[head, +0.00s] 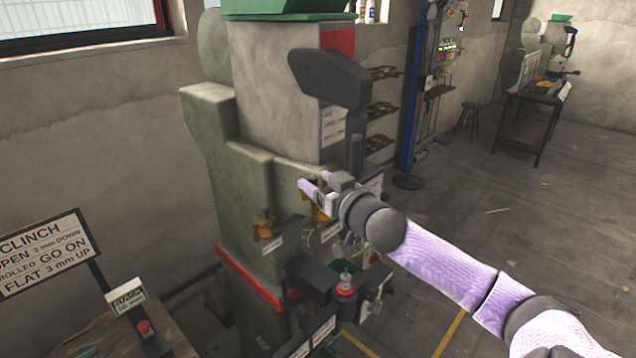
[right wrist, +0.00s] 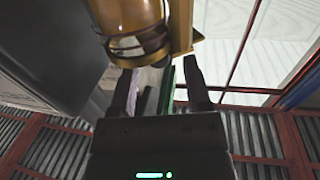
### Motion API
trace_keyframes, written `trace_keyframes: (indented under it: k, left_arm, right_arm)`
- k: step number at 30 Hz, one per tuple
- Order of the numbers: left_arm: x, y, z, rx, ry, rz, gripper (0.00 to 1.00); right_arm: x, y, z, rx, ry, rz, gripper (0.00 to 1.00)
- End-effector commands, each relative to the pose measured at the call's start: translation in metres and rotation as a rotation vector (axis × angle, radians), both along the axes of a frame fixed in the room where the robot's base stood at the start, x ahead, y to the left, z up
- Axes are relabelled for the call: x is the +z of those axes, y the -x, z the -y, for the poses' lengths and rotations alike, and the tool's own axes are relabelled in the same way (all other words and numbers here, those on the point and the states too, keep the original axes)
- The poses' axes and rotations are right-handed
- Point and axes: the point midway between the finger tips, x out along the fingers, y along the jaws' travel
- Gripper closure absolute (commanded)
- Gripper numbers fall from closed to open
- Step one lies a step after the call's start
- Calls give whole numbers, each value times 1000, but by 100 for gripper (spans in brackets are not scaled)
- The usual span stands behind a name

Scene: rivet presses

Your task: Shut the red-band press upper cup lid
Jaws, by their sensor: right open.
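The red-band press (head: 250,180) is a large grey-green machine with a red band (head: 248,280) low on its body. A brass-coloured cup (head: 263,225) sits on its side above a small label. Another brass-coloured cup (head: 308,214) is partly hidden behind my right gripper (head: 314,181). In the right wrist view a brass cup (right wrist: 128,25) with a pale window is close, just beyond the fingertips. My right gripper also shows there (right wrist: 164,78), open, with nothing clearly between its fingers. The lid's position cannot be told. My left gripper is out of view.
A dark padded head (head: 330,78) juts out above my right arm. A black box and a red-collared fitting (head: 345,285) stick out below the gripper. A sign (head: 45,252) and a red button (head: 144,328) stand at lower left. Floor at right is open.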

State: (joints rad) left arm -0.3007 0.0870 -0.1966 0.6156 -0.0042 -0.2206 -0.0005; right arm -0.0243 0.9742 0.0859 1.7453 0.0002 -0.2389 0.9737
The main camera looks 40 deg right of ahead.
Motion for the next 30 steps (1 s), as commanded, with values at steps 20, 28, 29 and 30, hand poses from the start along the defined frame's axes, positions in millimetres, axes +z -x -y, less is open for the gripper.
trace_keyframes:
  k: [20, 28, 29, 30]
  left_arm:
    - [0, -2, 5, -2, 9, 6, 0]
    - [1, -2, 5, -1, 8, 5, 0]
    - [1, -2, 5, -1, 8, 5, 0]
    - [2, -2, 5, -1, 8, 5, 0]
  right_arm:
    - [0, -5, 1, 0, 1, -1, 100]
    - [0, -4, 0, -6, 0, -1, 100]
    - [0, -4, 0, -10, 0, -1, 100]
    - [0, -4, 0, -19, -2, -2, 100]
